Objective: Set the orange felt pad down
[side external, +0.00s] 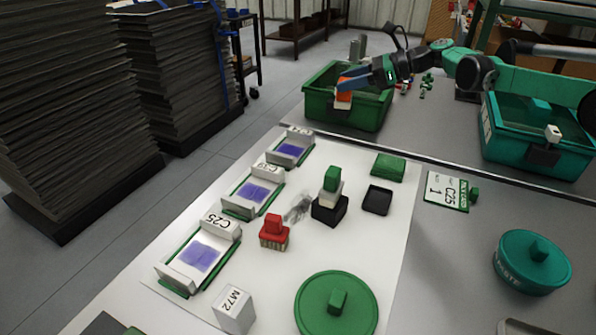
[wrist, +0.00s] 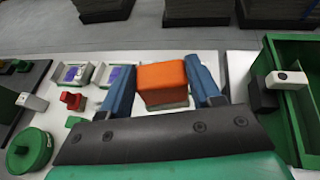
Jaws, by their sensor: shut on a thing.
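The orange felt pad (wrist: 162,77) is block-shaped, with a grey lower layer, and sits between the two blue fingers of my gripper (wrist: 163,88) in the wrist view. In the side external view my gripper (side external: 346,86) comes in from the right, shut on the pad (side external: 343,97), whose orange end shows below the fingers. The pad is held up in front of or over the green bin (side external: 318,112); I cannot tell which from this view. In the wrist view the green bin (wrist: 285,100) stands to the right of the pad.
A teal bin (side external: 535,150) and a teal waste pot (side external: 531,265) stand right.

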